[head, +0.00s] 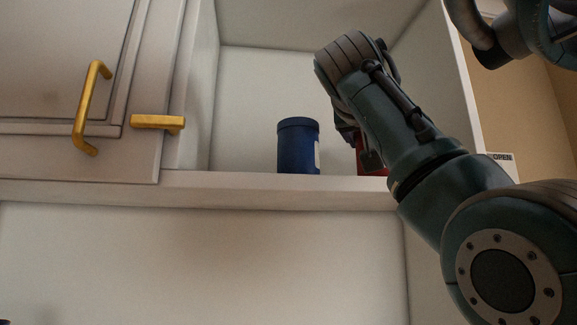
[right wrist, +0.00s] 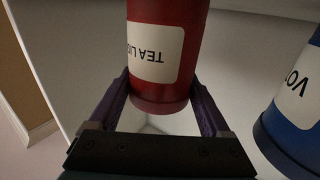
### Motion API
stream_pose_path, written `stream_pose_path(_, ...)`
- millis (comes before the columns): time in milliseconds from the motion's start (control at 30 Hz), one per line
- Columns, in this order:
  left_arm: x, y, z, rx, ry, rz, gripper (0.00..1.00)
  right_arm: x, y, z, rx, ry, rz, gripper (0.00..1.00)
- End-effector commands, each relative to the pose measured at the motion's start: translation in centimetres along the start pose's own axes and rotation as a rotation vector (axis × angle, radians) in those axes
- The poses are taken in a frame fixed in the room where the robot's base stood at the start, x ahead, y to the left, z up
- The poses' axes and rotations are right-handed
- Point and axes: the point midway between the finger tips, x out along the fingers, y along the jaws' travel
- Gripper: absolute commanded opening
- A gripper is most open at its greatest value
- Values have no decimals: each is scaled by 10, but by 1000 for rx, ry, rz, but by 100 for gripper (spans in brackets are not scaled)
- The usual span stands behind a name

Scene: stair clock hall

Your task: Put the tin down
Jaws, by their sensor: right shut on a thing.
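The red tin (right wrist: 165,90) has a pale label with upside-down letters that begin "TEA LI" in the right wrist view. My right gripper (right wrist: 160,92) is shut on it, with one finger on each side near one end. In the head view the red tin (head: 380,172) is mostly hidden behind my right gripper and forearm, inside the open cupboard. Its base shows near the level of the shelf (head: 240,181). I cannot tell whether it touches the shelf. My left gripper is not in view.
A blue tin (head: 297,148) stands upright on the shelf, left of the red one; it also shows in the right wrist view (right wrist: 298,125). The shelf left of it is bare. A cabinet door (head: 60,70) with brass handles is at the left. The cupboard's right wall (head: 455,95) is close to my arm.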

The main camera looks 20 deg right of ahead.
Motion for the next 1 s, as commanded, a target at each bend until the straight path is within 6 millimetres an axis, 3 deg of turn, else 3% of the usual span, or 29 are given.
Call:
stream_pose_path(67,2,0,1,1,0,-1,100,0,0,2,1,2,0,11)
stream_pose_path(100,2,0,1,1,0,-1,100,0,0,2,1,2,0,82)
stream_pose_path(233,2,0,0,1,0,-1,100,0,0,1,1,2,0,97)
stream_pose_path(500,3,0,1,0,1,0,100,-1,0,3,0,-1,-1,100)
stream_pose_path(633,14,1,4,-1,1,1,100,-9,-1,6,2,1,-2,100)
stream_pose_path(1000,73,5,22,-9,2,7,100,-73,-1,8,5,4,-5,100)
